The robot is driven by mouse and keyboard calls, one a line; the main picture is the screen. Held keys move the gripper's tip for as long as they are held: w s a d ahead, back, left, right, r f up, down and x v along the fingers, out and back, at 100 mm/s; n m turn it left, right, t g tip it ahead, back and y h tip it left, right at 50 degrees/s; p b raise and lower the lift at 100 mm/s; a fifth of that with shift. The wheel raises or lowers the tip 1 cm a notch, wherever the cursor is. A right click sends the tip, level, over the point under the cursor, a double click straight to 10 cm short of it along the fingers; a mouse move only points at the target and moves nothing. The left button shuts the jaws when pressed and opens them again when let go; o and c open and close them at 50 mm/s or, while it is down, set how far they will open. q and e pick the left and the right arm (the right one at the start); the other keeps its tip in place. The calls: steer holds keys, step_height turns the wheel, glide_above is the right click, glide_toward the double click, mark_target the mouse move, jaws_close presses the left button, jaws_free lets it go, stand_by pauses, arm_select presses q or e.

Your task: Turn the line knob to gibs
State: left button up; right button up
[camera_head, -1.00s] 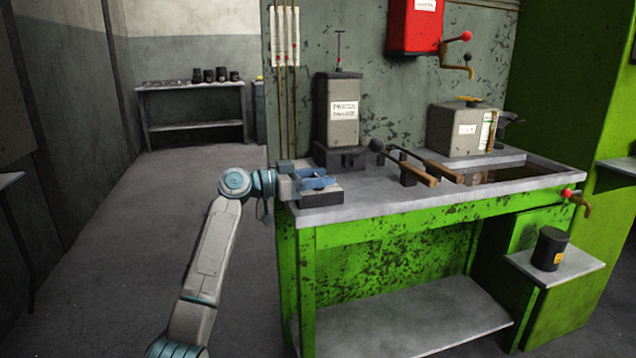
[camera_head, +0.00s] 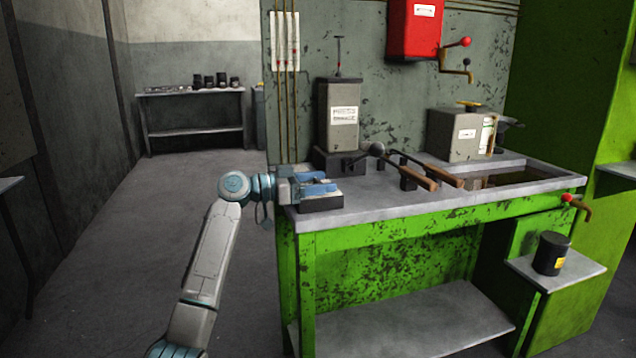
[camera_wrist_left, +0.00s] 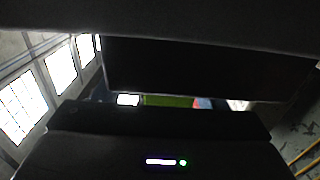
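My left gripper (camera_head: 322,186) reaches in from the left over the near left corner of the green bench (camera_head: 450,194). Its blue fingers are at the top of a small dark block (camera_head: 322,205) on that corner. The line knob cannot be made out; the fingers may cover it. In the left wrist view two dark pads fill most of the picture, with a thin strip of background between them. Whether the fingers are shut on anything cannot be told. My right gripper is not in view.
A grey box (camera_head: 462,133) and a red wall box (camera_head: 413,30) are further right. A black can (camera_head: 551,253) stands on a low shelf. The floor at left is clear.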

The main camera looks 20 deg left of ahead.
arm_select(q)
steer(key=v, duration=1)
steer(key=shift+s+a, duration=0.3)
